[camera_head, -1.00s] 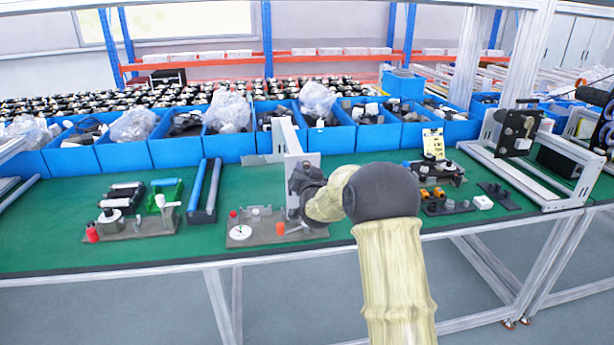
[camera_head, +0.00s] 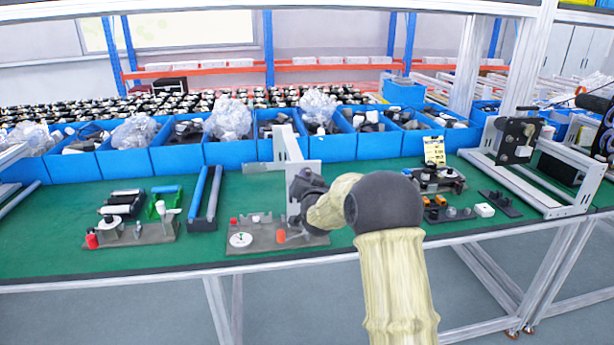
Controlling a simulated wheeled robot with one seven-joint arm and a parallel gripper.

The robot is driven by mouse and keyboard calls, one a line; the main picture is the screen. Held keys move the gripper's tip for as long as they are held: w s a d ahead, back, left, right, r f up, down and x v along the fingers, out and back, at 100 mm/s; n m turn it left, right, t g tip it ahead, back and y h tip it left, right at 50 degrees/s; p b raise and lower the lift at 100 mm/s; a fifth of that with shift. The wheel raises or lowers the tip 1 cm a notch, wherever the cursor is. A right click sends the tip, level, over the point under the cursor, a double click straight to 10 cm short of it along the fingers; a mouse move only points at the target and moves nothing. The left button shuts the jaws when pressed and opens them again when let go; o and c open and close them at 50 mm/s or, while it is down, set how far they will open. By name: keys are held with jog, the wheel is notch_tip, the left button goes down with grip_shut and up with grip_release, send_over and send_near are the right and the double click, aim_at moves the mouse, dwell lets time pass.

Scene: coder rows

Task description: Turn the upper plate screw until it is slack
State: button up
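My gripper (camera_head: 297,212) reaches down to the right end of a grey fixture plate (camera_head: 262,246) on the green bench. The plate carries a white dial (camera_head: 240,240), an orange-red knob (camera_head: 280,236), a small red part (camera_head: 234,221) and a grey upright piece. A light grey upright bracket (camera_head: 288,160) stands right behind my gripper. The upper plate screw cannot be made out; my gripper and arm cover the area around the bracket's lower part. The fingertips are too small and hidden to tell whether they are open or shut, or touching anything.
Another fixture with a red knob (camera_head: 92,241) lies to the left, beside blue rollers (camera_head: 205,192). Blue bins (camera_head: 230,150) line the back of the bench. A metal frame (camera_head: 525,180) stands at the right.

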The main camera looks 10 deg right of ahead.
grip_shut()
jog(key=n+b, duration=0.2)
jog(key=n, duration=0.7)
jog(key=shift+n, duration=0.4)
jog(key=shift+o, duration=2.2)
grip_release()
jog(key=shift+d+b, duration=0.1)
jog(key=shift+b, duration=0.2)
